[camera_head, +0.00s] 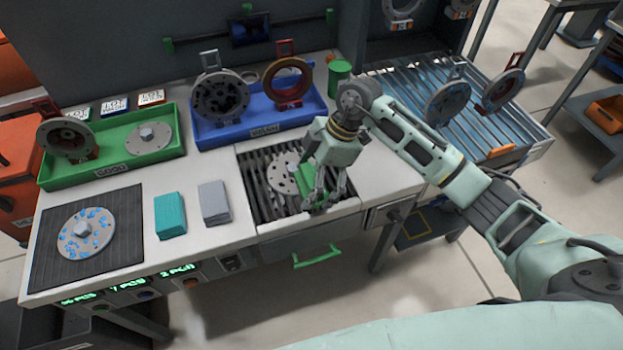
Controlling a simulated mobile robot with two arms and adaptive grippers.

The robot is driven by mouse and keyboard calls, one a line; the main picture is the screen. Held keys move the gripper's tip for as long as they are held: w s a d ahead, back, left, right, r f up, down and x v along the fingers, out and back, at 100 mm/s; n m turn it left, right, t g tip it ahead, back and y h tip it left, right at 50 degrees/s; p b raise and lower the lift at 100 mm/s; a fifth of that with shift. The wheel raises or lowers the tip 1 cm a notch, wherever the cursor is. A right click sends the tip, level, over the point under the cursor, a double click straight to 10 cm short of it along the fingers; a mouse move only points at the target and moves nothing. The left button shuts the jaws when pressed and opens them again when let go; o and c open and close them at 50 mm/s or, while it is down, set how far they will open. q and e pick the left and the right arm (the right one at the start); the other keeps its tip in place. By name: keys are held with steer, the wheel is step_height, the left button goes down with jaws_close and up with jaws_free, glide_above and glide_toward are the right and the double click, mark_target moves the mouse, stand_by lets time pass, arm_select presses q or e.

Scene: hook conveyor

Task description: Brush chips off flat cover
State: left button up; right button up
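A flat round grey cover (283,172) with holes lies on the dark slatted grate (256,200) in the middle of the bench. My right gripper (321,205) points down over the grate, just right of the cover. A green brush-like piece (305,176) shows between the cover and the fingers, partly hidden by them. I cannot tell whether the fingers grip it or whether it touches the cover. No chips can be made out on this cover. My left gripper is out of view.
A hubbed disc (72,246) with blue spots lies on a black ribbed mat (125,225). Teal (170,214) and grey (214,202) cloth stacks lie between mat and grate. Green (113,180) and blue (222,136) trays with parts stand behind. A green cup (339,78) stands behind my arm.

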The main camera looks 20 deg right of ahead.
steer(key=shift+a+r+p, duration=0.15)
steer(key=shift+a+p, duration=0.2)
steer(key=shift+a, duration=0.5)
steer(key=shift+a+p, duration=0.3)
steer(key=shift+a, duration=0.9)
steer(key=shift+s+d+f, duration=0.1)
steer(key=shift+d+f, duration=0.05)
steer(key=shift+d, duration=0.45)
steer(key=shift+d+f, duration=0.15)
steer(key=shift+d, duration=0.45)
steer(key=shift+d+p, duration=0.5)
steer(key=shift+d, duration=0.6)
steer(key=shift+a+r+p, duration=0.2)
steer(key=shift+a+p, duration=0.15)
steer(key=shift+a, duration=0.45)
steer(key=shift+a+f+p, duration=0.1)
steer(key=shift+a+p, duration=0.25)
steer(key=shift+a, duration=1.2)
